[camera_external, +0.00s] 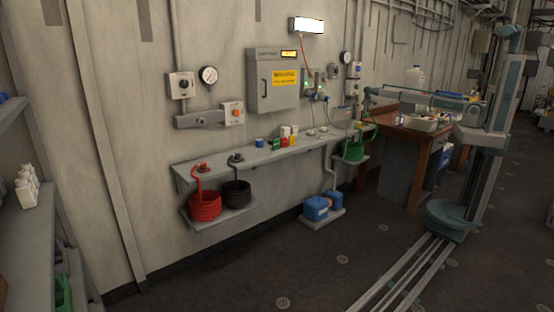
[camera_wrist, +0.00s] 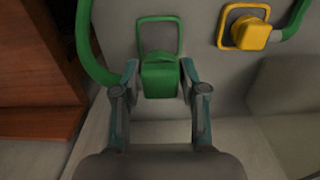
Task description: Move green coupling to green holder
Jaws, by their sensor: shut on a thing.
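In the wrist view, my gripper (camera_wrist: 159,68) is shut on a green block-shaped coupling (camera_wrist: 160,82), with one finger on each side of it. A green square frame, the green holder (camera_wrist: 159,20), shows on the grey wall just beyond and above the coupling. The coupling overlaps the frame's lower part in this view. I cannot tell whether the two touch. A green hose (camera_wrist: 86,45) curves down at the left. In the external view, a green hose coil (camera_external: 353,151) sits below the far end of the wall shelf; my gripper is too small there to make out clearly.
A yellow coupling (camera_wrist: 252,34) sits at a yellow frame (camera_wrist: 226,24) to the right. A brown wooden bench (camera_wrist: 35,75) stands close on the left. The wall shelf (camera_external: 220,166) carries small items, with red (camera_external: 204,206) and black (camera_external: 236,195) coils below. Blue canisters (camera_external: 316,209) stand underneath.

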